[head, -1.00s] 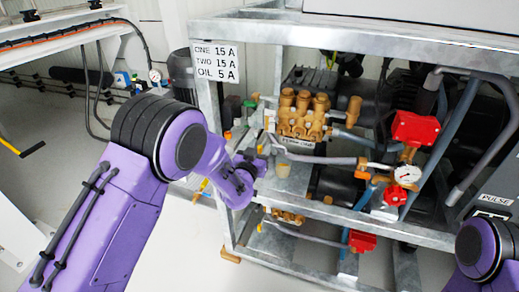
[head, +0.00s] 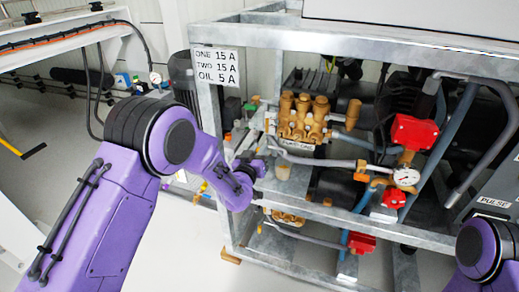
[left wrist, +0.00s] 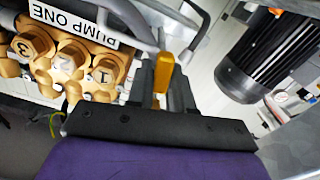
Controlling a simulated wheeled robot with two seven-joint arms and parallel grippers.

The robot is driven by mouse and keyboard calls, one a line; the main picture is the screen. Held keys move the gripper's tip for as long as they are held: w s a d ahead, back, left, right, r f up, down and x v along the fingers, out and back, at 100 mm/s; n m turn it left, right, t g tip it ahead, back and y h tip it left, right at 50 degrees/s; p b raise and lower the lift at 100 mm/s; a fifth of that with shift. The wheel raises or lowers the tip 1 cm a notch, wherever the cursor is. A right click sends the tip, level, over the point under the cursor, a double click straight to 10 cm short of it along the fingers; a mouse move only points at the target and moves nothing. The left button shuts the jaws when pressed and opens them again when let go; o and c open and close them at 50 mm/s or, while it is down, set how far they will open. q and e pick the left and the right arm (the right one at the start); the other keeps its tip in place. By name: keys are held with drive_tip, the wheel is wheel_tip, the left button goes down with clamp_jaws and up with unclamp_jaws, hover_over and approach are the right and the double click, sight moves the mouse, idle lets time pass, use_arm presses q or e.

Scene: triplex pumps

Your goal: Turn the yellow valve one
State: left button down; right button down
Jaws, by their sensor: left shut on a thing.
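The yellow valve handle (left wrist: 163,72) stands between the dark fingers of my left gripper (left wrist: 161,84) in the left wrist view. The gripper is shut on it. Beside it is the brass pump head (left wrist: 68,65) with numbered caps and the PUMP ONE label (left wrist: 85,22). In the head view my left gripper (head: 256,165) is at the frame's left side, just below and left of the brass pump (head: 303,118). My purple wrist hides most of the gripper and the handle there. My right gripper is out of view.
A galvanized frame (head: 209,95) surrounds the pumps, with its post close to my left arm. Red valve boxes (head: 414,131) and a gauge (head: 405,177) are to the right. A grey hose (head: 315,160) runs near the gripper. A black motor (left wrist: 262,62) shows in the left wrist view.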

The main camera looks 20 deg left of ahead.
use_arm(q)
drive_tip(key=n, duration=0.4)
drive_tip(key=shift+a+f+n+p, duration=0.15)
drive_tip(key=shift+a+n+p, duration=0.1)
drive_tip(key=shift+n+p, duration=0.15)
idle(0.4)
drive_tip(key=c, duration=1.1)
unclamp_jaws()
drive_tip(key=s, duration=1)
drive_tip(key=shift+s+a, duration=0.2)
drive_tip(key=shift+s, duration=0.1)
